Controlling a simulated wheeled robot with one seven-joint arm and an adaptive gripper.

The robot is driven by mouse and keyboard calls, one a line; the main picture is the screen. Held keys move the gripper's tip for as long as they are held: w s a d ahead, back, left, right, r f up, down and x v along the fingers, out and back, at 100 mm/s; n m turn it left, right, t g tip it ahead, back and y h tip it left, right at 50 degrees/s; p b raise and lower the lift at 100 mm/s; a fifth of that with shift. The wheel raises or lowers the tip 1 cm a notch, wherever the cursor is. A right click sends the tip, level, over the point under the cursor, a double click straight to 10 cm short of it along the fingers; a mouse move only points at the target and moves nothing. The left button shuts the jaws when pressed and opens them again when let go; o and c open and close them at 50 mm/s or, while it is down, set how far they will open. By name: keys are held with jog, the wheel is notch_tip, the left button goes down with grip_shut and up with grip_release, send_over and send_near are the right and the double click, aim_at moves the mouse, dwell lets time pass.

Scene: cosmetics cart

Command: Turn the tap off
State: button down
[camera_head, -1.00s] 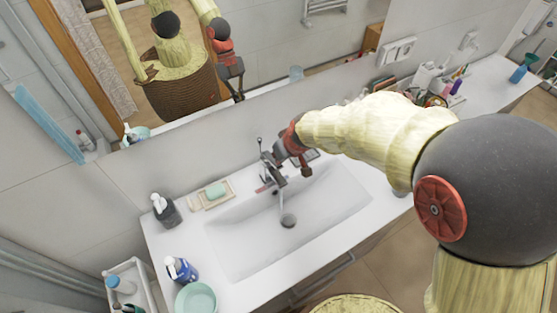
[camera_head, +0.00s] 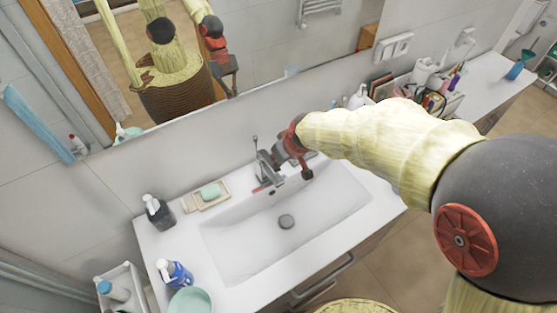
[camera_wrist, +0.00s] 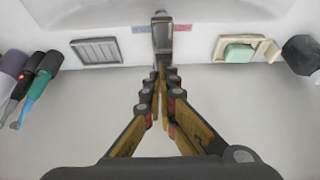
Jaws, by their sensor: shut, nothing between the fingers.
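The chrome tap (camera_head: 266,168) stands at the back edge of the white sink (camera_head: 240,245). Its thin lever (camera_head: 255,146) points up in the head view. The tap also shows in the wrist view (camera_wrist: 162,35), straight ahead of my fingertips. My gripper (camera_head: 278,157) is at the tap's right side in the head view. In the wrist view my gripper (camera_wrist: 160,75) is shut, with its fingertips together at the tap's near end and nothing between them. I cannot tell whether they touch it. No water stream shows over the drain (camera_head: 286,221).
A soap dish (camera_head: 211,195) and a dark pump bottle (camera_head: 158,211) stand left of the tap. A blue bottle (camera_head: 175,273) and a mint bowl (camera_head: 190,301) are at the front left. Several cosmetics crowd the counter at right. The mirror wall is close behind.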

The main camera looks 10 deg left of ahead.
jog(key=r, duration=0.1)
jog(key=r+p, duration=0.2)
jog(key=r, duration=0.1)
jog(key=shift+w+a, duration=0.1)
jog(key=shift+w, duration=0.15)
jog(key=s+r+g+p, duration=0.2)
jog(key=s+r+p, duration=0.2)
jog(key=r+p, duration=0.6)
jog(key=shift+h, duration=0.9)
jog(key=p+x, duration=0.1)
jog(key=x, duration=0.4)
jog(key=w+p+x, duration=0.1)
jog(key=p+x, duration=0.1)
jog(key=x, duration=0.2)
jog(key=d+p+x, duration=0.1)
jog(key=p+x, duration=0.1)
jog(key=x, duration=0.3)
jog(key=shift+w+f, duration=0.25)
jog(key=shift+w, duration=0.1)
jog(key=shift+f+p, duration=0.3)
jog(key=shift+f, duration=0.15)
jog(key=shift+f, duration=0.1)
